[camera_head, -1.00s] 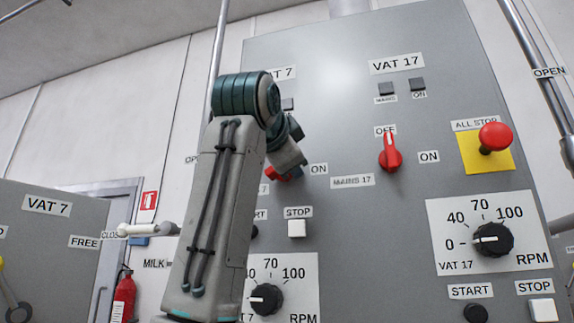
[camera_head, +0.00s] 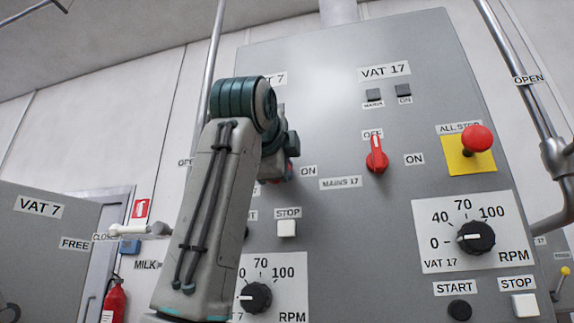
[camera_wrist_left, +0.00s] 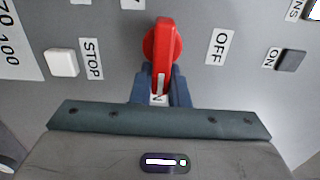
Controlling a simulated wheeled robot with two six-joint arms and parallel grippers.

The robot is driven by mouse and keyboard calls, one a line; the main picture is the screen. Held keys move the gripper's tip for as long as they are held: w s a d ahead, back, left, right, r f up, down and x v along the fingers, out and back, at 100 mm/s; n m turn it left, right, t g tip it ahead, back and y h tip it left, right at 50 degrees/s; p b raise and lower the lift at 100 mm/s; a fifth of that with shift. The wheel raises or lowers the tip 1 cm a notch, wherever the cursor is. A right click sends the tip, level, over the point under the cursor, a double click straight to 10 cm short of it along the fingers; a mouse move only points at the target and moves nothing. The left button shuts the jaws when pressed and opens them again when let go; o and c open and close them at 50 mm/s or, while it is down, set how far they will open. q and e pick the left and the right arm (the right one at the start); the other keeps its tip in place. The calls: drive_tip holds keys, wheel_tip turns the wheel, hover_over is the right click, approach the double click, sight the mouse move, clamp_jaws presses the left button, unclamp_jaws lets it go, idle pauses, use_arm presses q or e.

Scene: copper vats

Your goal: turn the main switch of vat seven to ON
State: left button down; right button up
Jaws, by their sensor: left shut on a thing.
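The main switch of vat seven is a red rotary handle (camera_wrist_left: 162,50), seen close in the left wrist view. Its white pointer mark lies at the end near my gripper, toward a partly hidden label whose "N" shows. The OFF label (camera_wrist_left: 218,47) is off to its side. My left gripper (camera_wrist_left: 160,88) has its blue fingers on both sides of the handle's marked end, shut on it. In the head view my left gripper (camera_head: 280,170) is at the vat 7 side of the grey panel (camera_head: 320,100), hiding most of the switch. The ON label (camera_head: 308,171) shows beside it.
The similar red vat 17 switch (camera_head: 377,158) stands to the right, pointing to OFF. A red all-stop button (camera_head: 477,139) is further right. The white STOP button (camera_head: 287,229) and speed dial (camera_head: 255,298) sit below my gripper. A pipe (camera_head: 525,100) runs at right.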

use_arm(q)
drive_tip(key=shift+w+a, duration=0.1)
drive_tip(key=shift+a, duration=0.15)
